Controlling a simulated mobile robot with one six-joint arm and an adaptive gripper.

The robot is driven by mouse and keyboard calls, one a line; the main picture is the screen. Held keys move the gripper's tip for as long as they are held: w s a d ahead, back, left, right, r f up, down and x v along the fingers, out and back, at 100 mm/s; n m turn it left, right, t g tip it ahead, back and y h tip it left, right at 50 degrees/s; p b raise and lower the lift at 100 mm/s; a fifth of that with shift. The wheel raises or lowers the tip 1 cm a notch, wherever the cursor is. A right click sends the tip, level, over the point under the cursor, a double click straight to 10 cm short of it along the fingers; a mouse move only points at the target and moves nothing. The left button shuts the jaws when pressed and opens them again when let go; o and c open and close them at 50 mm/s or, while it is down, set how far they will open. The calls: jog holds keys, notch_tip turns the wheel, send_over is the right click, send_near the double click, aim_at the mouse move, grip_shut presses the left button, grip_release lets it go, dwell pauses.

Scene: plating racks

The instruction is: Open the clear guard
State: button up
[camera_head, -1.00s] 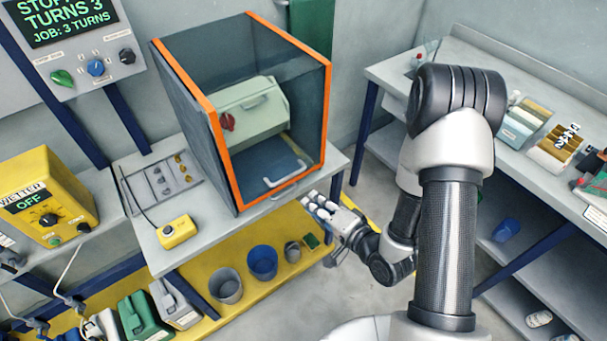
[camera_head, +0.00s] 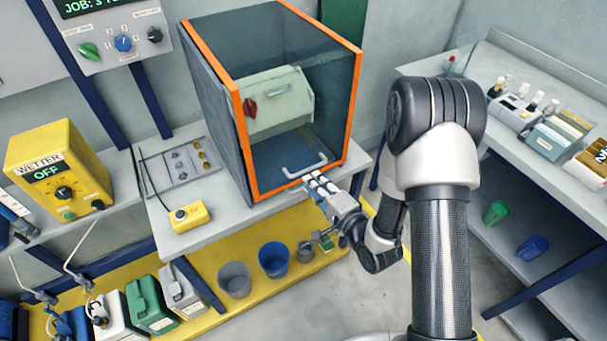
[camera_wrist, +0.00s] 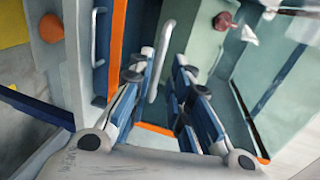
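The clear guard (camera_head: 309,100) is a see-through front panel with an orange frame, standing shut on a box-like cabinet. Its grey bar handle (camera_head: 304,166) is low on the front. My gripper (camera_head: 317,181) is just in front of and below the handle's right end. In the wrist view, my gripper (camera_wrist: 163,60) is open with its two blue-padded fingers apart. The handle (camera_wrist: 158,65) shows in the gap between the fingers; I cannot tell if they touch it. Behind the guard is a pale green barrel with a red knob (camera_head: 249,106).
A yellow button box (camera_head: 189,216) and a tray of small parts (camera_head: 182,166) are on the bench left of the cabinet. Buckets, including a blue one (camera_head: 273,260), stand on the yellow lower shelf. Another bench (camera_head: 520,140) is on the right.

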aim_at(304, 171)
jog(key=b+x, duration=0.1)
jog(key=x, duration=0.5)
jog(key=shift+w+a+f, duration=0.1)
jog(key=shift+w+a, duration=0.15)
jog(key=shift+w, duration=0.05)
jog(key=shift+c, duration=0.6)
grip_shut()
